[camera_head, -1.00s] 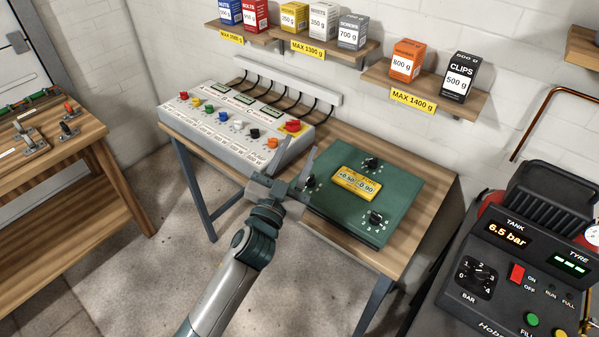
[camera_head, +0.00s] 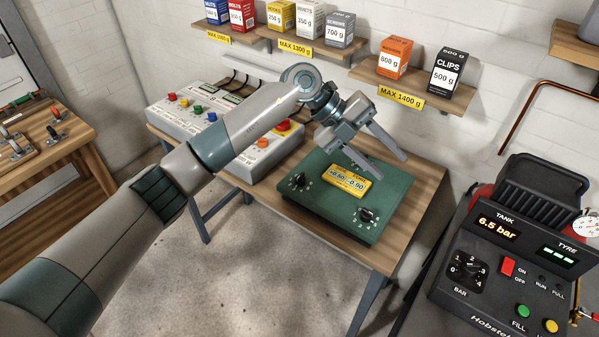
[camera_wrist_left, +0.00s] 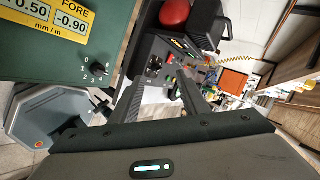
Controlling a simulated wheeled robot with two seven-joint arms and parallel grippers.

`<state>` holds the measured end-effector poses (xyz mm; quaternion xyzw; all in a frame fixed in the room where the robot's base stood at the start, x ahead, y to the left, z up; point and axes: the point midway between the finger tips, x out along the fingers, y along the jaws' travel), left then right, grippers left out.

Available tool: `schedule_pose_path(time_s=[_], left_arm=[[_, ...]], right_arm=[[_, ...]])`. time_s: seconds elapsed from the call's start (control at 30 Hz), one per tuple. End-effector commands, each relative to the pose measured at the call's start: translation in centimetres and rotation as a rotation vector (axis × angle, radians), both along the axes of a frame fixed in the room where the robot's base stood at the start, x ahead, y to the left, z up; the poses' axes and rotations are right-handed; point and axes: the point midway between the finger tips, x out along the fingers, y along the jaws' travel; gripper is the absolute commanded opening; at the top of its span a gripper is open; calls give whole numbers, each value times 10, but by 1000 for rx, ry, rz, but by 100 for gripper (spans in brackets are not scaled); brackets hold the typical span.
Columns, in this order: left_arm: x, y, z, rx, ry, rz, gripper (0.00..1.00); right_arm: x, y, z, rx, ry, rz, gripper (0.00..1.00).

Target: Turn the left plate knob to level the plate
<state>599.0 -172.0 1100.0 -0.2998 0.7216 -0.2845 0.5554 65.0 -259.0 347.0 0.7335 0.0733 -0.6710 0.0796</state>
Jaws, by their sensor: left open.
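The green plate (camera_head: 327,216) lies on the wooden bench with a yellow display (camera_head: 347,181). In the left wrist view the display (camera_wrist_left: 45,20) reads +0.50 and FORE -0.90 mm/m. The left plate knob (camera_head: 298,180) is black and sits near the plate's left edge. A front knob (camera_head: 366,215) also shows; the back knob is hidden behind my left gripper. My left gripper (camera_head: 392,168) is open and empty above the plate's back right part, apart from the left knob. In the left wrist view its fingers (camera_wrist_left: 160,80) have nothing between them. My right gripper is not in view.
A grey control box (camera_head: 205,130) with coloured knobs stands left of the plate, partly behind my left arm. Shelves with boxes (camera_head: 395,58) hang above the bench. A black compressor (camera_head: 520,255) stands at the right. The bench's right end (camera_head: 425,200) is clear.

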Motion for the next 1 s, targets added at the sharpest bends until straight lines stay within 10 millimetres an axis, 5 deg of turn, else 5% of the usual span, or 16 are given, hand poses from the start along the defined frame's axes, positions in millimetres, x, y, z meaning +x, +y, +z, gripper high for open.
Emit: schedule_pose_path(time_s=[0.2,0.4,0.57,1.0], left_arm=[[59,92,0,528,-86,92,41],[88,156,26,816,-116,212,41],[93,172,34,886,-119,248,41],[93,172,31,885,-117,246,41]], right_arm=[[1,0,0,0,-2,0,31],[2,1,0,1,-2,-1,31],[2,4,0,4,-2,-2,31],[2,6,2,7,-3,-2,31]])
